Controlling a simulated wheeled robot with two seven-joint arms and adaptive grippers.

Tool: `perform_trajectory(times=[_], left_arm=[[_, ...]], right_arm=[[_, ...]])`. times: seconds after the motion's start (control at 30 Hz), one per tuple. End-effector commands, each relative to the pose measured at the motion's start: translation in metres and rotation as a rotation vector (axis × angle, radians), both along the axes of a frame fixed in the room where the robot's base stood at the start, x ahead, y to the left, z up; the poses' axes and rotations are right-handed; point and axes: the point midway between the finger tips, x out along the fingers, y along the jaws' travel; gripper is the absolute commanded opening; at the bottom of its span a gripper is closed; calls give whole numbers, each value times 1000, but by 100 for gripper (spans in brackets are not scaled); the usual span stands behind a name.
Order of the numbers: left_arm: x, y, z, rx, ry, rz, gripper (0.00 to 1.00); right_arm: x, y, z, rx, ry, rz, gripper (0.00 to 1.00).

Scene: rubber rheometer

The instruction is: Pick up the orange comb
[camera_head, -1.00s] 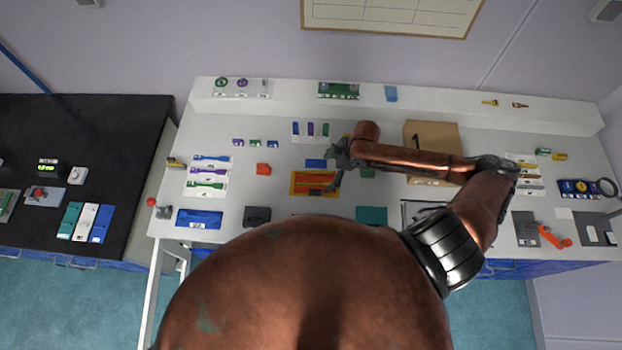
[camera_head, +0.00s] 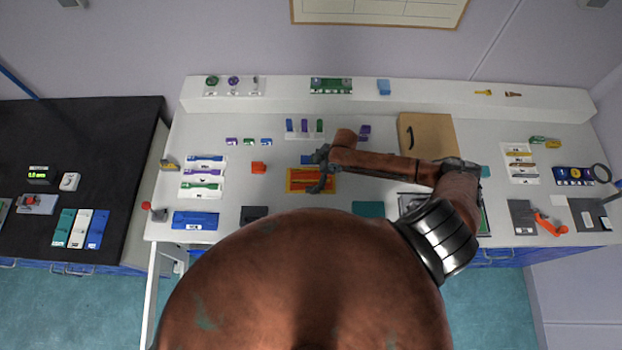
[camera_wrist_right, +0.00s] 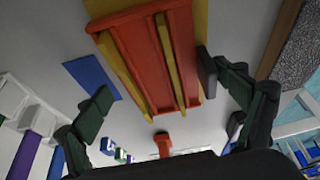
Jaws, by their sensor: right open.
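An orange-red piece with long parallel bars, which looks like the orange comb (camera_head: 300,184), lies on a yellow base on the white bench. In the right wrist view the comb (camera_wrist_right: 138,62) shows large, with yellow strips (camera_wrist_right: 164,48) between and beside its bars. My right gripper (camera_head: 322,170) is over the comb's right part and hides some of it. In the wrist view the open fingers of my right gripper (camera_wrist_right: 152,92) are on either side of the comb's end, with nothing held. I cannot tell how high they are above it. My left gripper is not in view.
A blue flat piece (camera_wrist_right: 92,76) lies beside the comb. A small orange-red block (camera_head: 258,168) stands to its left. A cardboard box (camera_head: 428,138), a dark block (camera_head: 254,213) and a teal block (camera_head: 368,209) are nearby. The bench (camera_head: 228,120) has bare patches between the items.

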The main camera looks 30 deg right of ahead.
Motion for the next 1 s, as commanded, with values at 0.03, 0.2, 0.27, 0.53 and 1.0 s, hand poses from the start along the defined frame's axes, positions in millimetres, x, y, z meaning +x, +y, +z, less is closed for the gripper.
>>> perform_trajectory(times=[0.03,0.2,0.27,0.53,1.0], left_arm=[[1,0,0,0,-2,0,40],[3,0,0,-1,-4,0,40],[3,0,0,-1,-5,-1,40],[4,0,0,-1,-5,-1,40],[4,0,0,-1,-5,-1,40]], right_arm=[[0,0,0,0,0,1,90],[0,0,0,0,0,1,85],[0,0,0,-1,-1,1,81],[0,-1,0,-1,-1,1,62],[1,-1,1,-1,-2,0,46]])
